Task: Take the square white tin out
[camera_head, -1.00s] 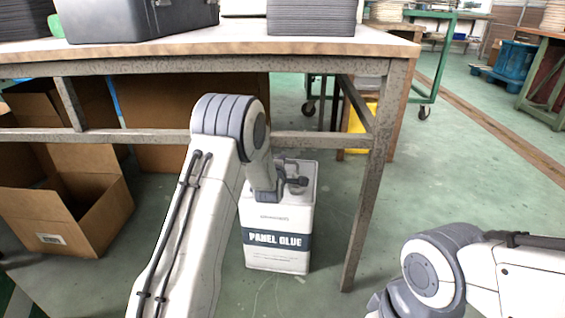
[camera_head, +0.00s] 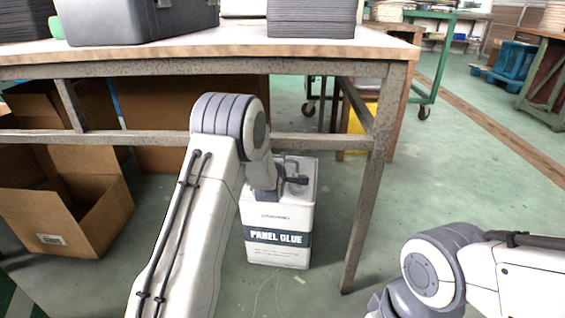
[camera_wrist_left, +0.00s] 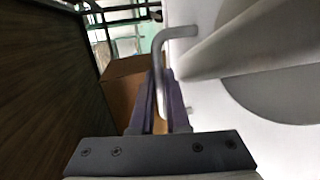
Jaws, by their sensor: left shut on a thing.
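The square white tin (camera_head: 277,252) with a dark "PANEL GLUE" band stands upright under the table, just left of its near right leg. My left gripper (camera_head: 291,180) is at the tin's top, shut on its handle. In the left wrist view the fingers (camera_wrist_left: 160,95) close around the grey bent handle (camera_wrist_left: 160,62), with the white top of the tin (camera_wrist_left: 235,140) beside them. I cannot tell for sure if the tin's base clears the floor. My right arm shows at the lower right, but its gripper is out of view.
The table (camera_head: 225,50) stands above the tin, with a lower rail (camera_head: 320,140) just behind my left arm and a leg (camera_head: 367,215) right of the tin. An open cardboard box (camera_head: 65,215) sits at left. The floor right of the leg is largely clear.

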